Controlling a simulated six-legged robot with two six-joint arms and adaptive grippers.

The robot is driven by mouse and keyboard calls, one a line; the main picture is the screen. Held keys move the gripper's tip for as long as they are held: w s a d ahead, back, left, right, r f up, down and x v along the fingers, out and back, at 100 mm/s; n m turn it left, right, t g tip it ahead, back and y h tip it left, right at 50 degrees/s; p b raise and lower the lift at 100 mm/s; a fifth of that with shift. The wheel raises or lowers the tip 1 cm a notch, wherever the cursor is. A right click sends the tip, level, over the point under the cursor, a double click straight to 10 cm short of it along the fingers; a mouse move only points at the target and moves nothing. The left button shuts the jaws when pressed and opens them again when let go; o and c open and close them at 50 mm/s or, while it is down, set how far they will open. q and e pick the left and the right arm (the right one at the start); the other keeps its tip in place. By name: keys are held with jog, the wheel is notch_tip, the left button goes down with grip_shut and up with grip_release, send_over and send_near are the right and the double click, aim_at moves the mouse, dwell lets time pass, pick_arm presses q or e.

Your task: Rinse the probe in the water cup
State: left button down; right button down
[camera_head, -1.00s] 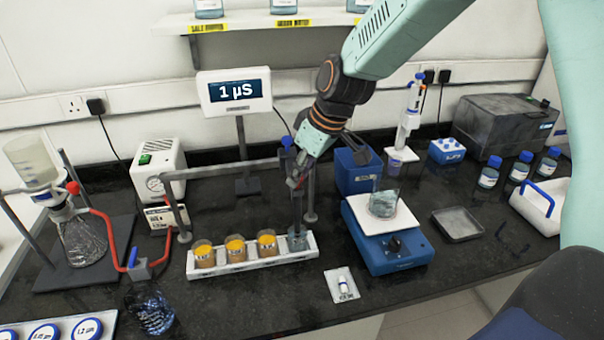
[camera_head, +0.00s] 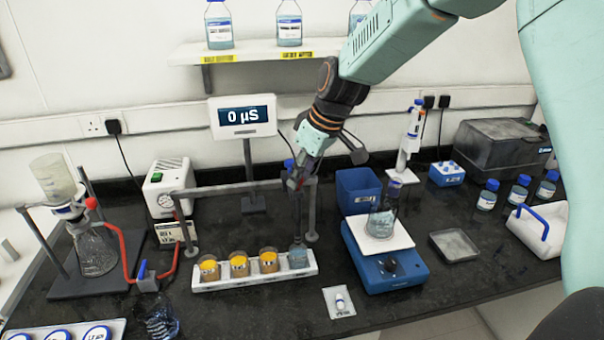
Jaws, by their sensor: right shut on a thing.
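The water cup (camera_head: 298,257) is the clear glass at the right end of a white rack (camera_head: 255,279). My right gripper (camera_head: 296,181) is shut on the probe (camera_head: 291,167), whose blue top shows at the jaws. The gripper is above the water cup, and the probe's lower end is hard to make out, so I cannot tell whether it is in the water. The meter screen (camera_head: 243,115) reads 0 µS. My left gripper is not in view.
Several cups with orange contents, one of them this cup (camera_head: 239,264), fill the rack's other places. A grey rail (camera_head: 225,187) stands behind the rack.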

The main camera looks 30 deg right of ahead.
jog(key=shift+w+r, duration=0.3)
jog(key=shift+r, duration=0.25)
jog(key=c, duration=1.5)
grip_release()
jog(key=shift+d, duration=0.1)
jog(key=o, duration=0.4)
jog(key=shift+s+f, duration=0.1)
jog(key=shift+s, duration=0.25)
jog(key=shift+w+f, duration=0.1)
jog(key=shift+r, duration=0.2)
jog(key=v, duration=1.1)
jog(key=shift+s+r, duration=0.3)
jog(key=shift+s, duration=0.15)
